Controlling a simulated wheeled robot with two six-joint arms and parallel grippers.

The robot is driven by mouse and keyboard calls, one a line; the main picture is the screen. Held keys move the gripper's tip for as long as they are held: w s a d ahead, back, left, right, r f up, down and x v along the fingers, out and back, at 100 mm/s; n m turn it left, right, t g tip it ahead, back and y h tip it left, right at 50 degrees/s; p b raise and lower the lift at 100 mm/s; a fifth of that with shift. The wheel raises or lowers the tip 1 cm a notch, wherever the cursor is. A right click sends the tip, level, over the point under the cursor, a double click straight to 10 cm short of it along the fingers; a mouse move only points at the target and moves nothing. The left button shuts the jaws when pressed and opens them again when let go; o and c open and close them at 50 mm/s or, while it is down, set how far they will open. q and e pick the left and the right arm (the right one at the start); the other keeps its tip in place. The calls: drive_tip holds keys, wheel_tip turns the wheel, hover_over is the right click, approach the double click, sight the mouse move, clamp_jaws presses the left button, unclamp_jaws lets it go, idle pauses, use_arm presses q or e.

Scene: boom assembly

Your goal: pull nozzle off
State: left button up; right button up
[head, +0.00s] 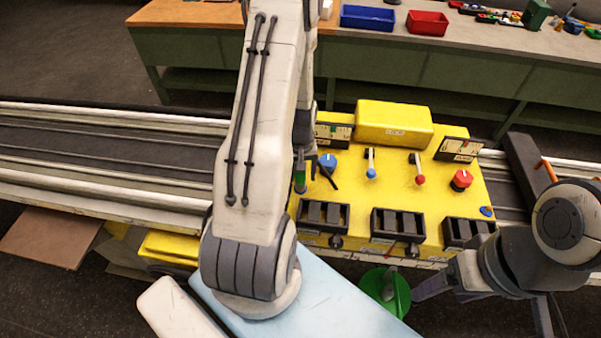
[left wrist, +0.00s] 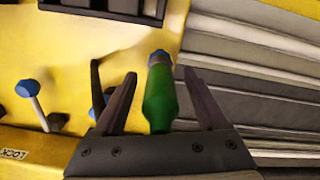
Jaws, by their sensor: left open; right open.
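The nozzle (left wrist: 160,98) is a green tapered piece with a grey-blue tip, on the yellow panel (left wrist: 120,50). In the head view a small green part of it (head: 300,175) shows at the panel's left end, partly hidden by my left arm. My left gripper (left wrist: 160,76) is open, with one finger on each side of the nozzle and visible gaps between. In the head view that gripper is mostly hidden behind my arm. My right gripper (head: 480,312) is at the lower right, open, in front of the panel and away from the nozzle.
The panel carries a blue knob (head: 327,162), blue- and red-tipped levers (head: 371,165), a red knob (head: 460,180) and black slotted blocks (head: 397,223). A dark lever (left wrist: 97,88) stands close beside my left gripper's finger. A green round object (head: 385,291) is below the panel.

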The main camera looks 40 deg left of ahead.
use_arm(q)
drive_tip(key=shift+f, duration=0.25)
clamp_jaws()
drive_tip(key=c, duration=0.7)
unclamp_jaws()
drive_tip(key=shift+c, duration=0.2)
clamp_jaws()
drive_tip(key=shift+r, duration=0.2)
drive_tip(key=shift+r+p, duration=1.95)
drive_tip(key=shift+r, duration=0.3)
